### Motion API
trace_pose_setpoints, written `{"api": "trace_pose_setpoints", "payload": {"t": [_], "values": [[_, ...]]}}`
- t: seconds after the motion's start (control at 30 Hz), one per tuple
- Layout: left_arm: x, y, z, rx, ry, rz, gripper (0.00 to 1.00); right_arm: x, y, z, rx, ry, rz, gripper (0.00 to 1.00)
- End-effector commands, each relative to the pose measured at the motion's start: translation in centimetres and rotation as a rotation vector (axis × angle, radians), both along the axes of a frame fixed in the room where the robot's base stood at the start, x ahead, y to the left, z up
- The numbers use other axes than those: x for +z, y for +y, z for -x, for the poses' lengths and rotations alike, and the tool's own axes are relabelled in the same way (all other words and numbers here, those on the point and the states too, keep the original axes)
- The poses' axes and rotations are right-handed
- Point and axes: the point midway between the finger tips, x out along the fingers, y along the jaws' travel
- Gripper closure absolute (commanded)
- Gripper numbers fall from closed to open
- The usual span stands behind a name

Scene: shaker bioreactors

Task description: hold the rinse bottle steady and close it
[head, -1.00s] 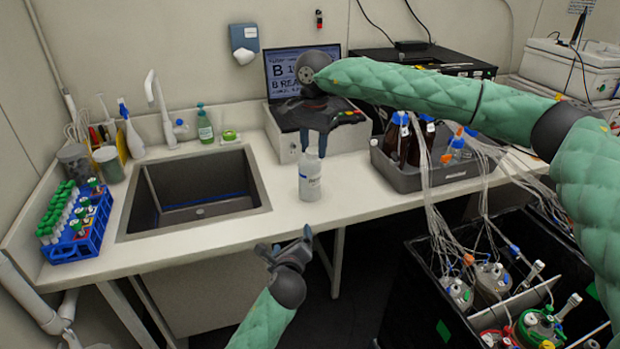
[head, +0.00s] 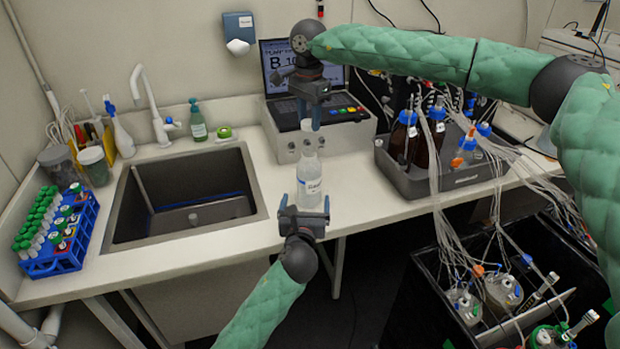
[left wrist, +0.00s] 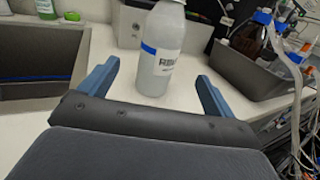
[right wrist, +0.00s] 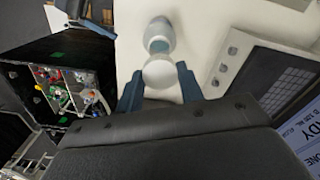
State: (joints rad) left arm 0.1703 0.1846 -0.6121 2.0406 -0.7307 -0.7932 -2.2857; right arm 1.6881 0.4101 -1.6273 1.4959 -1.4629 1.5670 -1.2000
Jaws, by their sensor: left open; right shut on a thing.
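My right gripper (head: 309,118) points down above the bottle, shut on a white cap (right wrist: 159,73). The cap seems slightly above the bottle's mouth and apart from it. The bottle's neck (right wrist: 157,44) shows beyond the cap in the right wrist view.
The sink (head: 190,200) is left of the bottle. A blue rack of green-capped tubes (head: 60,240) stands at far left. The instrument with a screen (head: 315,90) is behind; a grey tray (head: 409,181) with brown bottles and tubing is to the right.

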Motion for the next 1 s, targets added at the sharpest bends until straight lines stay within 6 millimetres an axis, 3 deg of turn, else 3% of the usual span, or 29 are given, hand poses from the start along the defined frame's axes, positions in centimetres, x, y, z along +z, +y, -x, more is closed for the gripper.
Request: {"api": "trace_pose_setpoints", "payload": {"t": [0.47,0.67,1.0], "values": [[0.1,-0.1,-0.4,-0.001,-0.005,-0.014,0.1,0.0,0.0,-0.1,-0.006,0.0,0.0,0.84],[0.2,-0.3,-2.7,0.0,-0.007,-0.012,0.1,0.0,0.0,-0.1,-0.005,0.0,0.0,0.84],[0.1,-0.7,-8.1,0.0,-0.005,-0.013,0.1,0.0,0.0,-0.1,-0.005,-0.001,0.001,0.84]]}}
